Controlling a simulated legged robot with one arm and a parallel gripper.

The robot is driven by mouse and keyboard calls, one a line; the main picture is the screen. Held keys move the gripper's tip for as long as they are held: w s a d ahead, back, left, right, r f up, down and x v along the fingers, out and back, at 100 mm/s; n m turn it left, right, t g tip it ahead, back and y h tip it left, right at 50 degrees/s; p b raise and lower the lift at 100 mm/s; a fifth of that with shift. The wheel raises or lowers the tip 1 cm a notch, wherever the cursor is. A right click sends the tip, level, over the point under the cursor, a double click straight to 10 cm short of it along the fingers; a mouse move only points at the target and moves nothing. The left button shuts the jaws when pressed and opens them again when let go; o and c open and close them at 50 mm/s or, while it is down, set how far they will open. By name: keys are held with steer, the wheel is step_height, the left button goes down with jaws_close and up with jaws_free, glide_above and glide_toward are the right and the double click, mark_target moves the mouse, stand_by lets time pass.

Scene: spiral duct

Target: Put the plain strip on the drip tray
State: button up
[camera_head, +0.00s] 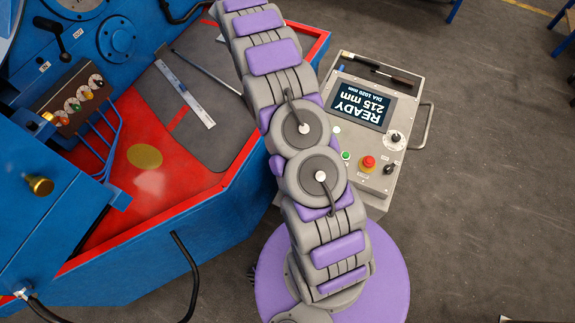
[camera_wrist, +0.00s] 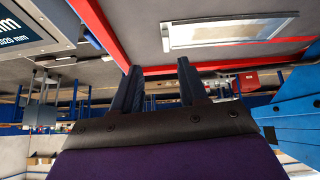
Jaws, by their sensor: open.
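A flat silver strip (camera_head: 184,94) with dark marks lies on the grey and red deck of the blue machine in the head view. A thinner grey rod or strip (camera_head: 205,73) lies to its right; I cannot tell which is the plain one. In the wrist view a pale, metal-edged flat piece (camera_wrist: 228,32) shows at the upper right, beyond my gripper. I cannot tell if it is a strip or the drip tray. My gripper (camera_wrist: 158,65) is open, with nothing between its fingers. In the head view my arm runs out of the top edge and hides part of the deck.
A control box (camera_head: 375,125) with a lit screen and buttons stands right of my arm, with a pen-like tool on top. Blue machine parts with pipes, knobs and a lever (camera_head: 52,32) crowd the left. Black cables hang at the front. Grey floor (camera_head: 490,150) is open at right.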

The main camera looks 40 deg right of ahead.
steer(key=s+a+r+n+g+y, duration=0.1)
steer(key=s+a+r+n, duration=0.1)
steer(key=s+a+r, duration=0.45)
steer(key=s+a+r+n+g+y, duration=0.1)
steer(key=s+a+r, duration=0.25)
steer(key=s, duration=0.55)
steer(key=s+a+r+n+g+y, duration=0.1)
steer(key=s+a+r+n, duration=0.1)
steer(key=s+a+r, duration=0.45)
steer(key=s+a+n+g+y, duration=0.1)
steer(key=s+a+n, duration=0.2)
steer(key=s, duration=1.4)
steer(key=s+a+n+g+y, duration=0.1)
steer(key=s+a, duration=0.7)
steer(key=s, duration=0.9)
steer(key=shift+s+a+f+n+y, duration=0.3)
steer(key=shift+n+y, duration=0.2)
steer(key=shift+n, duration=0.5)
steer(key=shift+w, duration=0.15)
steer(key=shift+a, duration=0.1)
